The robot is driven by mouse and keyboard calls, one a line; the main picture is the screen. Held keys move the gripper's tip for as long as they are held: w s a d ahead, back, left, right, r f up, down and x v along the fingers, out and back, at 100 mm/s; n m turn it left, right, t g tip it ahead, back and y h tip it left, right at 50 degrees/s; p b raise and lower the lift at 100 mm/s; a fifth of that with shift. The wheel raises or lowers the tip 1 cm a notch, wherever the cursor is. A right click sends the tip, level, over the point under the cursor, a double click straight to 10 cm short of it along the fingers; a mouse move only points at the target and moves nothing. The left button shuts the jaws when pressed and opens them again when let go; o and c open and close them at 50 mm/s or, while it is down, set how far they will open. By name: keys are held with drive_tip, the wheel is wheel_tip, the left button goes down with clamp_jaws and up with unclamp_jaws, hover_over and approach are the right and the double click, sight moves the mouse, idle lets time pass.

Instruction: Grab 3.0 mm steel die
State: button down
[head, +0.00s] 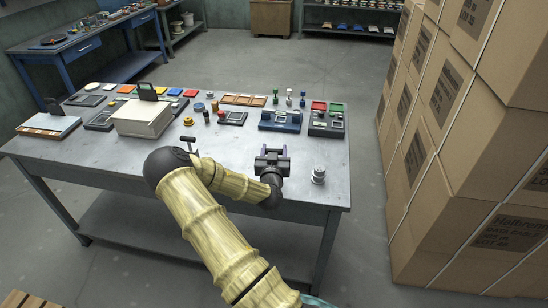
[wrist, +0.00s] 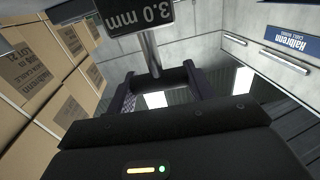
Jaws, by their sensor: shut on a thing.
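A dark plate marked "3.0 mm" (wrist: 139,14) shows at the top of the wrist view, its text upside down. A grey stem (wrist: 151,52) runs from it to a dark crossbar between the fingers. My gripper (wrist: 158,82) is shut on this piece, which I take as the 3.0 mm steel die. In the head view my gripper (head: 272,153) is over the front right part of the grey table (head: 110,155). The held piece is too small to make out there. A similar black T-handled piece (head: 188,141) stands left of my gripper.
A silver weight-like cylinder (head: 318,175) stands close to the right of my gripper. Blue and dark fixtures (head: 280,121) line the table's back right. A pale box (head: 143,118) stands at the left. Stacked cartons (head: 430,130) rise beyond the table's right edge.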

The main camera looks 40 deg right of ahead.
wheel_tip(320, 180, up, 8)
drive_tip(key=shift+f+b, duration=0.2)
drive_tip(key=shift+b, duration=0.15)
idle(0.4)
